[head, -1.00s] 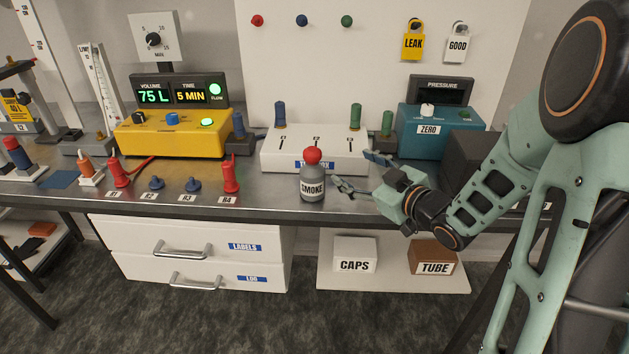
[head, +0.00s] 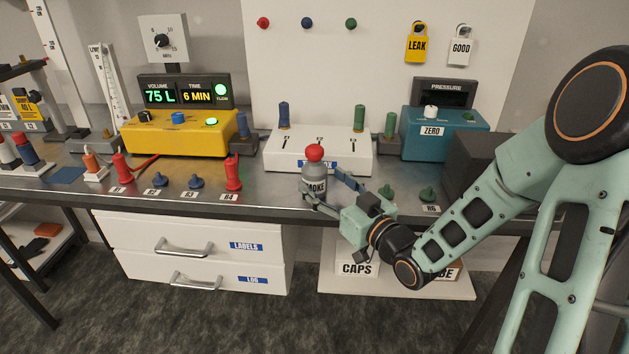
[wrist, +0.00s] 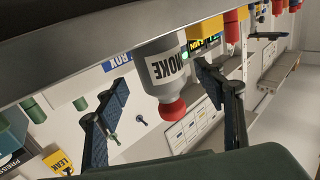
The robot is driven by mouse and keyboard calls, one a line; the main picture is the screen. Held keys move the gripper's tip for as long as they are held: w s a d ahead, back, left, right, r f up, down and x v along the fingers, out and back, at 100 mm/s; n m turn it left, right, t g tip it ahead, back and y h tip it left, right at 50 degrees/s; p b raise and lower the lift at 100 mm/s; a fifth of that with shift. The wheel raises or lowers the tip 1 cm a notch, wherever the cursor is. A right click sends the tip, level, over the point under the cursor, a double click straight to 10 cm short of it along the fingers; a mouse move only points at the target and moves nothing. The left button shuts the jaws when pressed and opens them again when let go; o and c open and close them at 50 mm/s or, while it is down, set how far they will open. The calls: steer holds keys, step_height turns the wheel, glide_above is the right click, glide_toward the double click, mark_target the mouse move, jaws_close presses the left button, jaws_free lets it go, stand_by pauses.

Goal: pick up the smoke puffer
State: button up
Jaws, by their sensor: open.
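The smoke puffer (head: 314,174) is a grey bottle with a red bulb top and a label reading SMOKE, partly covered. It stands upright on the bench near the front edge. My gripper (head: 328,191) is open, with its fingers reaching to the bottle from the right, one in front of its lower part and one behind. In the wrist view the puffer (wrist: 161,72) lies between the two spread fingers (wrist: 165,103), appearing upside down and tilted. I cannot tell whether either finger touches it.
Behind the puffer is a white valve box (head: 320,150). A red capped fitting (head: 233,173) and blue fittings (head: 195,182) stand to its left. A yellow meter (head: 176,135) is farther left, a teal pressure unit (head: 444,134) at the right. The bench's front edge (head: 270,212) is close.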

mark_target(314, 173)
steer(key=shift+x, duration=2)
steer(key=shift+s+a+r, duration=0.1)
steer(key=shift+r, duration=0.05)
steer(key=c, duration=1.5)
steer(key=shift+r, duration=0.1)
steer(key=shift+c, duration=0.2)
